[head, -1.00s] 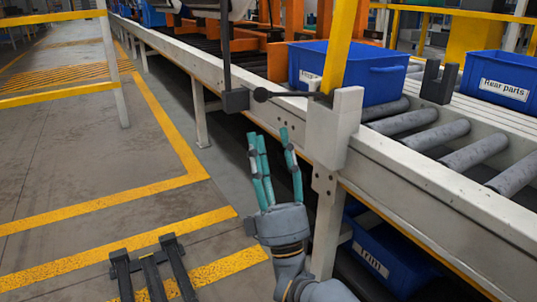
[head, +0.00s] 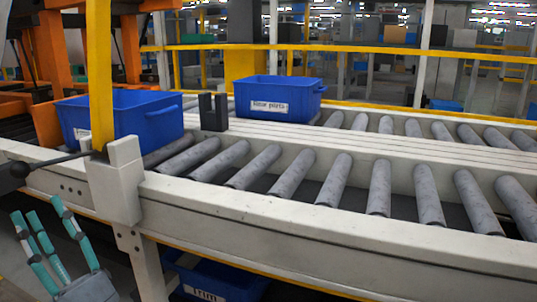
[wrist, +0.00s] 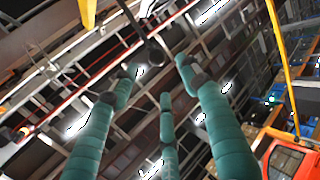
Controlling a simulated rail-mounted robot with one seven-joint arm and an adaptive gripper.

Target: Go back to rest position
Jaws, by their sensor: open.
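My gripper (head: 47,232) is at the lower left of the head view, with grey base and teal fingers pointing up. It is below and in front of the conveyor's near rail, beside a light grey post bracket. In the wrist view my gripper (wrist: 160,80) shows its teal fingers spread apart with nothing between them. Behind them are the ceiling structure and lights.
A roller conveyor (head: 330,222) runs across the head view. A blue bin (head: 152,122) and a rear parts bin (head: 283,92) stand on it. A trim bin (head: 215,280) is underneath. A black-knobbed lever (head: 48,162) and yellow post (head: 99,75) are close above my gripper.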

